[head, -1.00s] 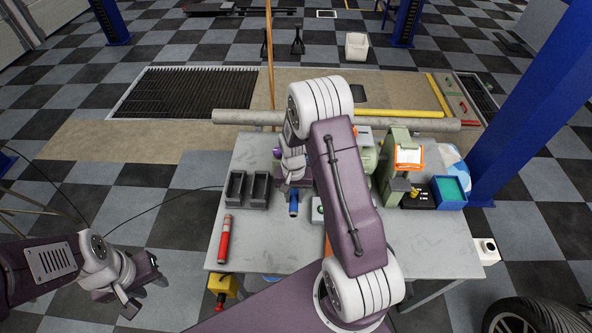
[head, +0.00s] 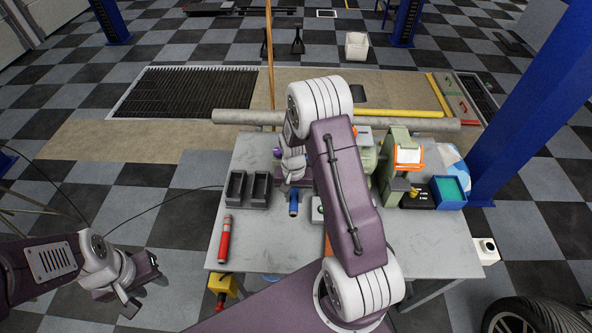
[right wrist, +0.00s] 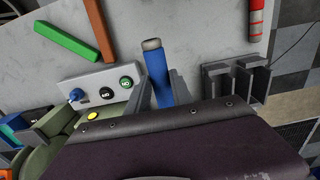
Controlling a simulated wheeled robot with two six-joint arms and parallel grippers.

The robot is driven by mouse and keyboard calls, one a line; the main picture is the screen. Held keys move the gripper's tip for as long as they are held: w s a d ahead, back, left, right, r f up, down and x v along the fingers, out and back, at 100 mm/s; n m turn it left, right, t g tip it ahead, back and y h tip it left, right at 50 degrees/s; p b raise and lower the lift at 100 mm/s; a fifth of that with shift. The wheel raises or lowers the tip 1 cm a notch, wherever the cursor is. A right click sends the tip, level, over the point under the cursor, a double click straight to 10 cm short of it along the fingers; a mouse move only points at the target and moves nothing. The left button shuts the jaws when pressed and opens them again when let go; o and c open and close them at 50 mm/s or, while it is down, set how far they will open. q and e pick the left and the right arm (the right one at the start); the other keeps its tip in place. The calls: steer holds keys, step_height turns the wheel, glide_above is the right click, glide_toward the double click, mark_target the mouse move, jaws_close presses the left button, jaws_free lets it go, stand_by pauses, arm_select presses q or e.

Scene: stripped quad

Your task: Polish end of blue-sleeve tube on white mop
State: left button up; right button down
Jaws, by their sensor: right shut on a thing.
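The blue-sleeve tube (head: 293,204) is near the middle of the bench, and its bare, pale end points toward the bench's front. It also shows in the right wrist view (right wrist: 158,75). My right gripper (right wrist: 161,92) is shut on this tube, with one grey finger on each side. In the head view its jaws are partly hidden by my right arm. A green bench machine (head: 393,165) stands at the right back of the bench. My arm covers part of it, and I cannot make out the white mop. My left gripper (head: 142,287) is open and empty, left of the bench.
A black two-slot holder (head: 236,188) and a red-sleeve tube (head: 225,240) are on the bench's left. A switch box (right wrist: 105,95), a green bar (right wrist: 66,42) and a brown bar (right wrist: 98,30) show in the wrist view. A blue bin (head: 448,193) stands at right.

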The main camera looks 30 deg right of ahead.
steer(key=s+a+p, duration=0.1)
steer(key=s+a, duration=0.2)
steer(key=s, duration=0.3)
steer(key=shift+a+r, duration=0.3)
steer(key=shift+r, duration=0.15)
stand_by(0.7)
